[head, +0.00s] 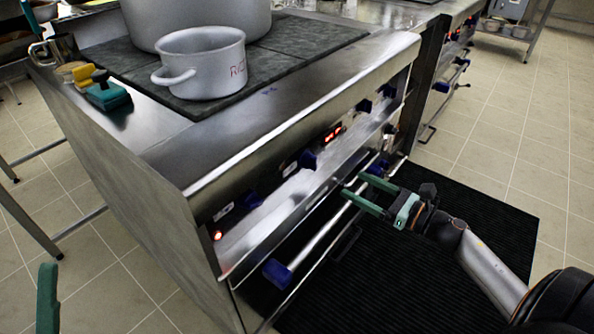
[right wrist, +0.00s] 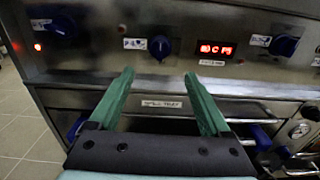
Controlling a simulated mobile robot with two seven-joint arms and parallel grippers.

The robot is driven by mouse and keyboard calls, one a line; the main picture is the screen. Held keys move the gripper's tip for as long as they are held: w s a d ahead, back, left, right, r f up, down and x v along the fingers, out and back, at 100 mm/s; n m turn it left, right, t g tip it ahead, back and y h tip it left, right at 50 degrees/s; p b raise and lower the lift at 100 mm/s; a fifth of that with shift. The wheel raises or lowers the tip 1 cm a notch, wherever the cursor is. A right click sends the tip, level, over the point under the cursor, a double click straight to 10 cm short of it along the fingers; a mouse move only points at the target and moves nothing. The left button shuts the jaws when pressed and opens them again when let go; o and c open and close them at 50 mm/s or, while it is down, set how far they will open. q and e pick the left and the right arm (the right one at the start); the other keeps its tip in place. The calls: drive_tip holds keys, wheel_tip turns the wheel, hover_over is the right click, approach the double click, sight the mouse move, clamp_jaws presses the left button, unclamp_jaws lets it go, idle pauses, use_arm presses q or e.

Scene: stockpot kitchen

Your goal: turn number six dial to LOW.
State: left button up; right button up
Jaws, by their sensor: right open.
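Blue dials line the steel stove front. In the head view I see one at the near end (head: 250,200), one in the middle (head: 307,161) and others further along (head: 363,105). In the right wrist view, a middle dial (right wrist: 159,47) appears just beyond the gap between my fingertips, with a dial to its left (right wrist: 65,27) and right (right wrist: 284,45). Number labels are too small to read, so I cannot tell which is six. My right gripper (head: 353,185) is open and empty, in front of the stove, apart from the dials. Only one green finger of my left gripper (head: 47,300) shows.
A red-lit display (right wrist: 216,49) sits between the middle and right dials. A blue-ended handle bar (head: 315,243) runs below the panel. A grey pot (head: 200,65) and a larger stockpot (head: 190,15) stand on the stove. A black mat (head: 470,235) covers the floor in front.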

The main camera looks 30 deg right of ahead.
sight(316, 165)
drive_tip(key=b+x, duration=0.1)
drive_tip(key=x, duration=1.1)
drive_tip(key=shift+w+a+r, duration=0.1)
drive_tip(key=shift+w+a, duration=0.05)
drive_tip(key=shift+w, duration=0.15)
clamp_jaws()
idle(0.3)
